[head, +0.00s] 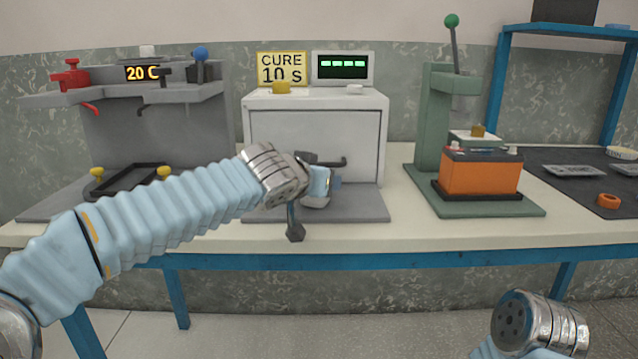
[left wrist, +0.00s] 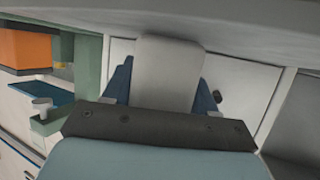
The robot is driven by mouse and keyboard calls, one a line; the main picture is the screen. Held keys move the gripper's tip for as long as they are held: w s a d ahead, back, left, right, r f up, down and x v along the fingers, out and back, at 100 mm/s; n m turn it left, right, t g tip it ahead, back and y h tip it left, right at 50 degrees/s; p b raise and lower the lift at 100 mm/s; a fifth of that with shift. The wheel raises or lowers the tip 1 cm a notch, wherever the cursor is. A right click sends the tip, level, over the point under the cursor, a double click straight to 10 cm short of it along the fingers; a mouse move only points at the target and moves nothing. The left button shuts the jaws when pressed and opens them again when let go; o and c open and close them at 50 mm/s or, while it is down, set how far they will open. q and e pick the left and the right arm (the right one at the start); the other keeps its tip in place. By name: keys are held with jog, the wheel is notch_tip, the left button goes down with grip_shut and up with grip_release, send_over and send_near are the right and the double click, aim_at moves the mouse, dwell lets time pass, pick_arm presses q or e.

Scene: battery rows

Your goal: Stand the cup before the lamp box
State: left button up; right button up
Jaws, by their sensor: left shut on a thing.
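The lamp box (head: 350,135) is a white cabinet at the middle of the bench, with a grey plate (head: 365,208) in front of it. My left gripper (head: 321,184) is in front of the box, over the plate. It is shut on a pale cup (head: 317,202), mostly hidden by my wrist. In the left wrist view the cup (left wrist: 168,72) shows as a plain pale shape between the two blue fingers. I cannot tell whether its base touches the plate. My right arm's end shows at the lower right, but its gripper is not visible.
A grey rig with a "20 C" display (head: 143,73) stands at the left. A "CURE 10 S" sign (head: 282,68) and a green-lit display (head: 343,68) top the box. A green press (head: 432,120) with an orange block (head: 480,175) stands right. The bench front strip (head: 400,235) is clear.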

pick_arm(q)
jog(key=shift+f, duration=0.15)
jog(key=o, duration=1)
jog(key=shift+r, duration=0.3)
jog(key=v, duration=1.2)
jog(key=shift+f, duration=0.15)
